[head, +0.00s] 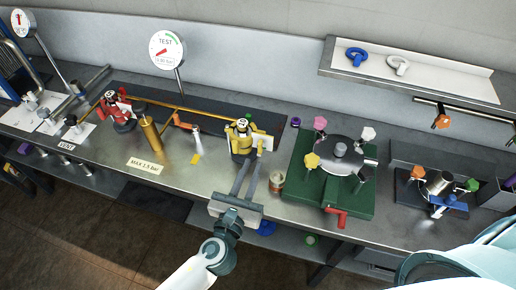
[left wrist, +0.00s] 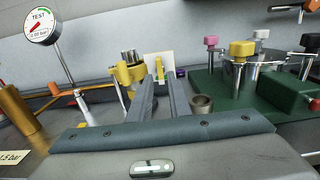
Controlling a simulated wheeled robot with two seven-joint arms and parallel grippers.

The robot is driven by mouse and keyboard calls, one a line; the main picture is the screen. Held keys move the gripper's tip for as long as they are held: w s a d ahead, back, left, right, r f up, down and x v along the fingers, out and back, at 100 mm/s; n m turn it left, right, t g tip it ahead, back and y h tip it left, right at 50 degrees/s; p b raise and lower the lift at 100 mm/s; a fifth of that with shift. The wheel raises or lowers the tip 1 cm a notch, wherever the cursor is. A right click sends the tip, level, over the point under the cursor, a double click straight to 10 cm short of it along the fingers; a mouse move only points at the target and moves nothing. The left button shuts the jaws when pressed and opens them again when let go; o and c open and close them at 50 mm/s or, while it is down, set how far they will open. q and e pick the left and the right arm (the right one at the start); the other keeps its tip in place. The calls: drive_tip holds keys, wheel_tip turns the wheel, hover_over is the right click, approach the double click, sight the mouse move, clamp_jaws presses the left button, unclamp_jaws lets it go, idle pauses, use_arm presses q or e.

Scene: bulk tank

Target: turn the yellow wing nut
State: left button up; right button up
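A yellow knob that looks like the yellow wing nut (head: 311,160) sits on the left side of the round metal lid on the green base (head: 362,203). In the left wrist view the yellow wing nut (left wrist: 242,48) stands on a post, right of my fingers. My left gripper (head: 253,158) is open and empty, its two fingers apart. It reaches over the bench to the left of the green base, close to a yellow valve (head: 238,140). In the left wrist view my left gripper (left wrist: 165,75) points between that valve and the green base. My right gripper is out of view.
Pink (head: 320,122) and white (head: 368,133) knobs stand by the lid, and a red handle (head: 336,212) juts out in front. A small copper-coloured cup (head: 277,182) stands left of the green base. A test gauge (head: 167,50) rises behind. A shelf (head: 412,72) overhangs the back right.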

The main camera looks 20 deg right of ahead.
sight(259, 149)
use_arm(q)
drive_tip(key=p+x, duration=0.1)
drive_tip(key=x, duration=0.6)
clamp_jaws()
